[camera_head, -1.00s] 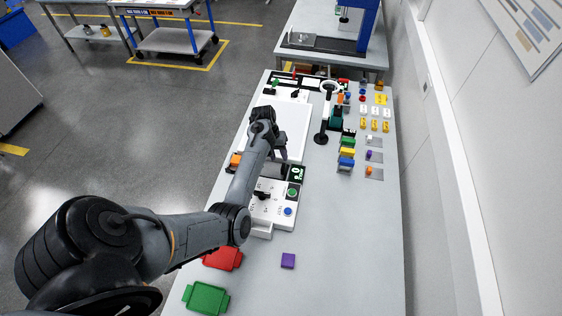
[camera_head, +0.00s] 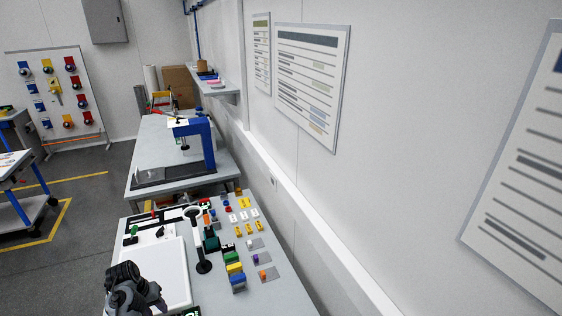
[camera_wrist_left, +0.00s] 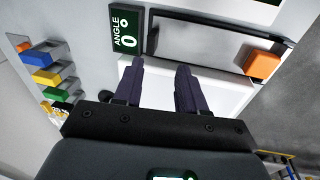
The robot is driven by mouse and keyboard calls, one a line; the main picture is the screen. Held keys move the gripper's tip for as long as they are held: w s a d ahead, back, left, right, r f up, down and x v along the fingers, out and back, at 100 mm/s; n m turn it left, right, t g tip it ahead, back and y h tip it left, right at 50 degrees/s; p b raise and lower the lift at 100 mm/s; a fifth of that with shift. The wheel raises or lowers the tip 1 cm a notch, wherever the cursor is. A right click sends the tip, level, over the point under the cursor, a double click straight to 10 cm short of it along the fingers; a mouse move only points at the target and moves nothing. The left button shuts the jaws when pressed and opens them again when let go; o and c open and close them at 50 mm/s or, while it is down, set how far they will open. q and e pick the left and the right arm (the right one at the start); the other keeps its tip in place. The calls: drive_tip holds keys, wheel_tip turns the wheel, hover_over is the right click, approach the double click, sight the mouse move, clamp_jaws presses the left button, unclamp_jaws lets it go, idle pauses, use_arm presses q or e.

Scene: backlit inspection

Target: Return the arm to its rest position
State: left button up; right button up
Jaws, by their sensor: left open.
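My left arm shows at the bottom left of the head view, with its dark wrist over the white panel (camera_head: 170,255) on the bench. In the left wrist view my left gripper (camera_wrist_left: 160,80) has its two dark fingers apart with nothing between them. The fingers lie in front of a pale panel edge, near the green-and-black ANGLE display (camera_wrist_left: 125,30). My right gripper is in neither view.
A black stand with a ring (camera_head: 203,240) rises beside the panel. Green, yellow and blue bins (camera_head: 238,282) stand to its right. An orange block (camera_wrist_left: 262,65) shows in the wrist view. A blue-framed machine (camera_head: 207,145) stands on the table behind. A wall bounds the right.

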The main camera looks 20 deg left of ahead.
use_arm(q)
drive_tip(key=s+d+r+m+t, duration=0.1)
drive_tip(key=s+d+m, duration=0.4)
drive_tip(key=d, duration=0.6)
drive_tip(key=s+d+r+m, duration=0.2)
drive_tip(key=s+d, duration=0.6)
drive_tip(key=d, duration=0.3)
drive_tip(key=s+d+r+m+t, duration=0.1)
drive_tip(key=s+d+m, duration=0.4)
drive_tip(key=d, duration=0.7)
wheel_tip(320, 180, up, 14)
drive_tip(key=n+p, duration=0.1)
drive_tip(key=p, duration=1.3)
drive_tip(key=shift+s+a+y, duration=0.25)
drive_tip(key=shift+s+y, duration=0.05)
drive_tip(key=shift+y, duration=0.1)
drive_tip(key=shift+f, duration=0.1)
